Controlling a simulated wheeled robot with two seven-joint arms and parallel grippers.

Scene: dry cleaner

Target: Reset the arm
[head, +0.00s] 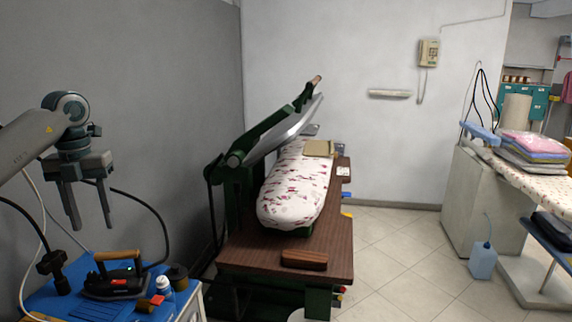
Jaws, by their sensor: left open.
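My left gripper (88,205) hangs at the left of the head view, fingers pointing down and apart, with nothing between them. It is above the blue-topped stand, up and to the left of the black iron (115,282) with its wooden handle, and not touching it. My left arm comes in from the left edge. My right gripper is not in view.
A green pressing machine (252,148) with a raised lid and a floral padded board (293,190) stands in the middle on a brown table (240,252). A small bottle (164,287) stands beside the iron. Folded cloths (533,145) lie at right. Tiled floor (395,260) between is clear.

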